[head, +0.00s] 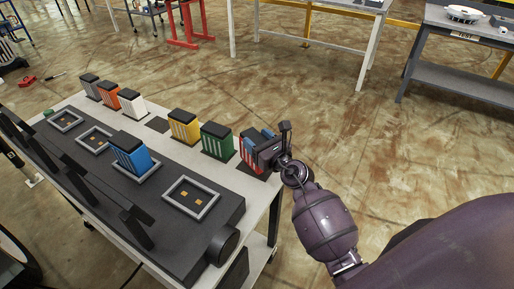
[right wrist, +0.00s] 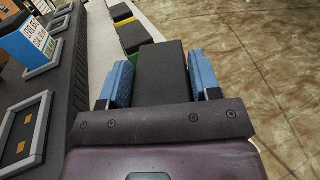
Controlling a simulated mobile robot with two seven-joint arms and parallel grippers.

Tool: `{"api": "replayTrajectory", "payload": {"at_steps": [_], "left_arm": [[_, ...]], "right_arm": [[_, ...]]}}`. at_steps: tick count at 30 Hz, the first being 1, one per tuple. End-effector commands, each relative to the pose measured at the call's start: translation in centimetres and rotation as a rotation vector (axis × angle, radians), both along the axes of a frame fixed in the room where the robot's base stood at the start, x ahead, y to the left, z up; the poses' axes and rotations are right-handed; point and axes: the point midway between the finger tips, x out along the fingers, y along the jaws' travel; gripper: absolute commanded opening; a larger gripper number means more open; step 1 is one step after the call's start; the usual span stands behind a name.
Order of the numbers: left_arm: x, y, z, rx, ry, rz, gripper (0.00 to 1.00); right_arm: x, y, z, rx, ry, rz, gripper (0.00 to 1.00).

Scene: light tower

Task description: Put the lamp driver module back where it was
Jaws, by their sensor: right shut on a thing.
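My right gripper (head: 268,148) is shut on a red module (head: 246,157) with a dark top, at the near right end of the module row. The module is upright, over or on a dark pad. In the right wrist view, blue finger pads press both sides of its black top (right wrist: 160,72). A blue module (head: 130,156) sits in a framed bay of the black housing (head: 225,207). It also shows in the right wrist view (right wrist: 28,42); its label is hard to read. I cannot tell which module is the lamp driver. My left gripper is out of view.
Green (head: 217,142), yellow (head: 184,126), white (head: 131,104), orange (head: 107,96) and grey (head: 90,87) modules stand along the pale table (head: 262,189). A bare dark pad (head: 157,124) lies between white and yellow. An empty framed bay (head: 190,197) is nearest.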

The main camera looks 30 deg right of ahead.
Motion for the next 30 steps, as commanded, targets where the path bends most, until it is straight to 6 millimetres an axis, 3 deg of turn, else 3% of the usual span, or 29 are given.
{"api": "replayTrajectory", "payload": {"at_steps": [1,4,9,18,19,23,30], "left_arm": [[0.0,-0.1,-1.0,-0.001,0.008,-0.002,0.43],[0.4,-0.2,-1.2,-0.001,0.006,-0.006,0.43],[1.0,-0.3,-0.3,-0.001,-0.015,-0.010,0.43],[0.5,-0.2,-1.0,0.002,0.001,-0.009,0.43],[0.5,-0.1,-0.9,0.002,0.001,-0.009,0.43],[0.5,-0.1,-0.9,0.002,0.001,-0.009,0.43],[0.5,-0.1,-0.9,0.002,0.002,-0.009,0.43]], "right_arm": [[0.0,-0.1,-1.4,-0.002,0.005,0.000,0.00],[0.0,0.0,-2.5,-0.001,0.005,0.001,0.00],[0.0,0.0,-2.3,0.001,-0.002,-0.001,0.00],[0.0,0.0,-2.7,0.000,-0.001,-0.001,0.00],[0.0,0.0,-2.8,0.000,0.002,0.000,0.62],[0.0,0.0,-2.7,0.000,0.001,0.000,0.82],[0.0,0.0,-2.7,0.001,0.001,0.000,0.83]]}}
